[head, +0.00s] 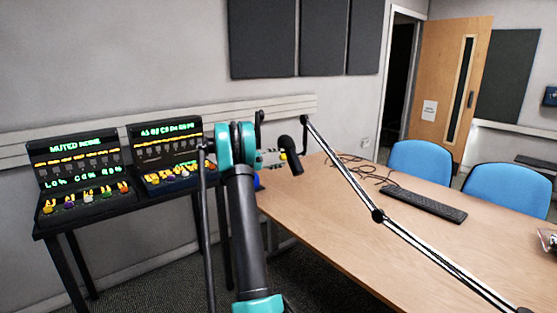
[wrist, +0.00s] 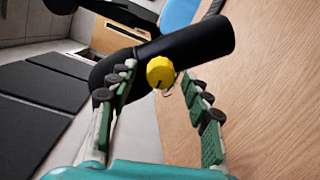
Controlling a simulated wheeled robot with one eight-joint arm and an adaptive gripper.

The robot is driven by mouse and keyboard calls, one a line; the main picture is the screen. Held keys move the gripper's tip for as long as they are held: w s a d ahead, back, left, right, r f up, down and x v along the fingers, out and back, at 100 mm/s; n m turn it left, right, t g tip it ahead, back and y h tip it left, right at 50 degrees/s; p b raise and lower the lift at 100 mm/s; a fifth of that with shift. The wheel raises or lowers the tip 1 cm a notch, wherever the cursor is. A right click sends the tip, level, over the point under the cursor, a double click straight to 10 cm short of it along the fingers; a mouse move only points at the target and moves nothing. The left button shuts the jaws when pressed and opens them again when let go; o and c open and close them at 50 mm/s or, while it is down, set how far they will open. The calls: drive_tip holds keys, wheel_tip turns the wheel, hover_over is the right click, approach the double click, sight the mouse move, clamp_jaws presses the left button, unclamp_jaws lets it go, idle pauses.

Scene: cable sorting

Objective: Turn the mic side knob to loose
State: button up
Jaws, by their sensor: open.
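The black microphone (head: 291,156) hangs over the table near the end of the boom arm. In the wrist view the microphone (wrist: 190,48) is a black cylinder lying across the picture. A yellow side knob (wrist: 160,72) with a dark mark sits on it. My gripper (wrist: 158,76) is open, its two fingers on either side of the knob, with gaps on both sides. In the head view my gripper (head: 270,158) is partly hidden behind my arm and close to the microphone.
A jointed boom arm (head: 377,214) crosses the wooden table (head: 330,230). A keyboard (head: 424,203) and loose cables (head: 350,165) lie on the table. Two mixer panels (head: 83,180) stand at the left. Blue chairs (head: 420,160) line the far side.

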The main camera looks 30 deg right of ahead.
drive_tip(key=w+a, duration=0.1)
drive_tip(key=a, duration=1.1)
drive_tip(key=shift+r, duration=0.3)
drive_tip(key=shift+w, duration=0.1)
